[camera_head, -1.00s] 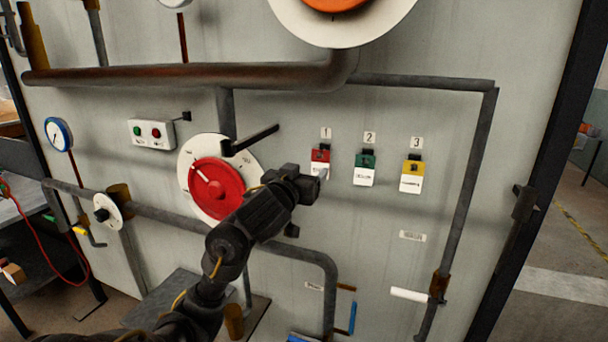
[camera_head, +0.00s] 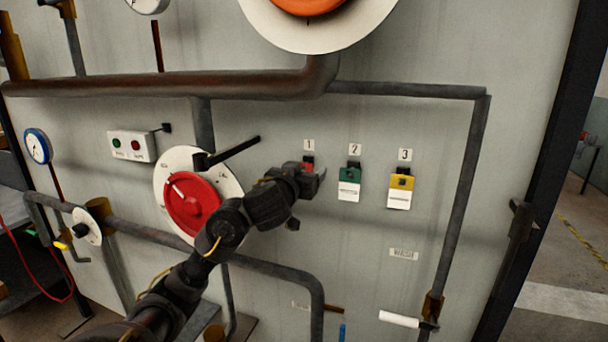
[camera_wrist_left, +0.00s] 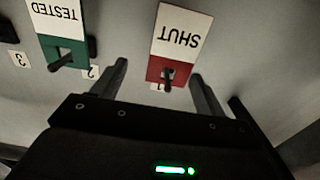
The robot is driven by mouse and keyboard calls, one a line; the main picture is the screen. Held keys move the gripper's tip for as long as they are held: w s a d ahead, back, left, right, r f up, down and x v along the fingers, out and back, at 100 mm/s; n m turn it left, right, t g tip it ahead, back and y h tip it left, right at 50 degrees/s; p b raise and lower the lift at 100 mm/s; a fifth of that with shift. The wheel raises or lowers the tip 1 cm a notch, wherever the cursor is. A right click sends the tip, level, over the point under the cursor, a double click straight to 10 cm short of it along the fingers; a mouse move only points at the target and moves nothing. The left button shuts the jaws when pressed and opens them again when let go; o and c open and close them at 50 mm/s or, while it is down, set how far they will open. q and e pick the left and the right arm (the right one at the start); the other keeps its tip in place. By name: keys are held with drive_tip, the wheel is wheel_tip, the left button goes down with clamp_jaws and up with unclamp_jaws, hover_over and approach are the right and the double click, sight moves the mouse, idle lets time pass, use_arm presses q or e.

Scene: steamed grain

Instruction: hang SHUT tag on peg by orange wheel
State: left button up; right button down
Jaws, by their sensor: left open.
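The SHUT tag (camera_wrist_left: 178,45), white with a red end, hangs on the peg under label 1. In the head view only its red top (camera_head: 308,166) shows; my gripper hides the rest. My left gripper (camera_head: 314,182) is open at the tag. In the left wrist view, which looks upside down, the fingers of my left gripper (camera_wrist_left: 162,85) stand on either side of the tag's red end, apart from it. The orange wheel (camera_head: 310,4) on its white disc is cut off by the top edge. I cannot make out a peg beside it. My right gripper is out of view.
A green-topped TESTED tag (camera_head: 349,183) and a yellow-topped tag (camera_head: 400,191) hang to the right. A red wheel (camera_head: 190,203) and a black lever (camera_head: 232,152) are left of my gripper. A thick brown pipe (camera_head: 170,84) crosses below the orange wheel.

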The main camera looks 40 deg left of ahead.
use_arm(q)
drive_tip(key=shift+a, duration=0.2)
drive_tip(key=shift+s+a, duration=0.25)
drive_tip(key=shift+s, duration=0.05)
drive_tip(key=shift+c, duration=0.4)
drive_tip(key=shift+w+r, duration=0.1)
drive_tip(key=c, duration=0.9)
drive_tip(key=o, duration=1)
drive_tip(key=shift+c, duration=0.2)
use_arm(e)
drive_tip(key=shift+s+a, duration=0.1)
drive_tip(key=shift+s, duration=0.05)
use_arm(q)
drive_tip(key=shift+c, duration=0.2)
drive_tip(key=c, duration=1)
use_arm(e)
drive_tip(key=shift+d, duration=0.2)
use_arm(q)
drive_tip(key=shift+r, duration=0.25)
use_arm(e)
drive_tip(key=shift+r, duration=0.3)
use_arm(q)
drive_tip(key=shift+d+p, duration=0.1)
drive_tip(key=shift+p, duration=0.3)
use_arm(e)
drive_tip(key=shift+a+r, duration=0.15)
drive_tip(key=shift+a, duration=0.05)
